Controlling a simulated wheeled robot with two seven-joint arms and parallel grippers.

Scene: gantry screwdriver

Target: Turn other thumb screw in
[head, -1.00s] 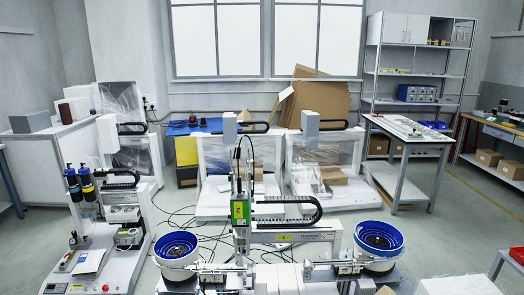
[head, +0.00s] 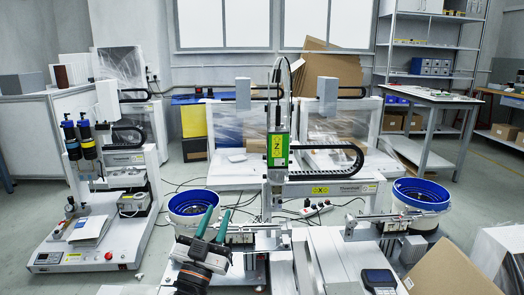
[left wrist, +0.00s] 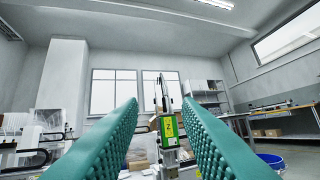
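The gantry screwdriver (head: 278,150) stands upright in the middle of the head view, with a green and yellow "Z" label on its head. It also shows between my fingers in the left wrist view (left wrist: 169,128). I cannot make out a thumb screw in either view; they are too small or hidden. My left gripper (head: 216,215) is in front of the gantry and left of its column, pointing up and away. Its two teal fingers are apart with nothing between them. My right gripper is not in view.
Blue-rimmed feeder bowls stand left (head: 194,204) and right (head: 422,194) of the gantry. A handheld pendant (head: 380,280) lies on the white base at front. A cardboard sheet (head: 452,270) is at front right. Another machine (head: 100,205) stands at left.

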